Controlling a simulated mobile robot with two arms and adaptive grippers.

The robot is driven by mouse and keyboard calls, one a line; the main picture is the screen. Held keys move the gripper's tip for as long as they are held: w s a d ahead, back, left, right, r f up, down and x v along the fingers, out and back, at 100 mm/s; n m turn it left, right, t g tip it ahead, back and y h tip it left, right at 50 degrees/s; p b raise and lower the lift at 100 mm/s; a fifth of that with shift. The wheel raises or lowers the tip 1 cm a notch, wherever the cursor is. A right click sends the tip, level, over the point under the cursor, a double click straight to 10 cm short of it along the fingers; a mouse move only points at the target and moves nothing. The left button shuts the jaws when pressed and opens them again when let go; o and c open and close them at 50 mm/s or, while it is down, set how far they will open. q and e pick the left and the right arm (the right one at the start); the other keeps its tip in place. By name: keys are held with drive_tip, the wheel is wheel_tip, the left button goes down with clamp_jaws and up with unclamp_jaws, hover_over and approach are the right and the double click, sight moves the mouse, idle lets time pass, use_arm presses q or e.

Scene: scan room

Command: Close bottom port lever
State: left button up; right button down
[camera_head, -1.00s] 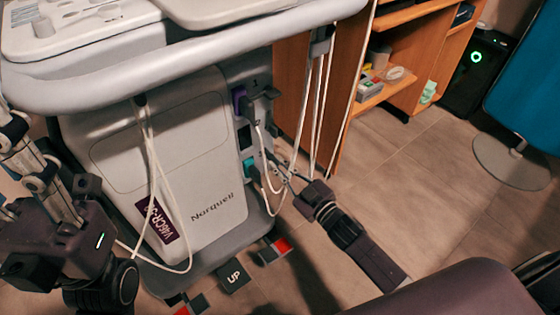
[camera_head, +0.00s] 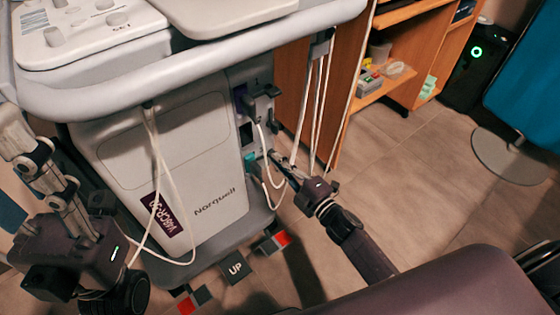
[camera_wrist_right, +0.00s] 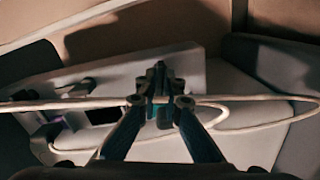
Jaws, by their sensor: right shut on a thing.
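The bottom port on the side panel of the grey machine (camera_head: 140,150) holds a teal connector (camera_head: 250,162). Its dark lever (camera_wrist_right: 160,75) shows between my fingers in the right wrist view, with teal just behind it. My right gripper (camera_head: 277,160) reaches in from the lower right. Its fingertips (camera_wrist_right: 158,103) are close together on the lever and partly hide it. My left gripper stands at the left, in front of the machine; its fingertips are not clear.
A purple connector (camera_head: 240,94) with a dark lever (camera_head: 271,90) sits higher on the panel. White cables (camera_head: 268,150) hang beside my right gripper, and one (camera_wrist_right: 80,104) crosses the wrist view. A wooden shelf unit (camera_head: 385,22) stands behind.

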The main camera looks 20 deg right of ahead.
drive_tip(key=n, duration=0.2)
drive_tip(key=shift+f+n, duration=0.1)
drive_tip(key=shift+n, duration=0.2)
idle(0.5)
drive_tip(key=c, duration=2.1)
unclamp_jaws()
drive_tip(key=shift+s, duration=0.1)
drive_tip(key=v, duration=1.2)
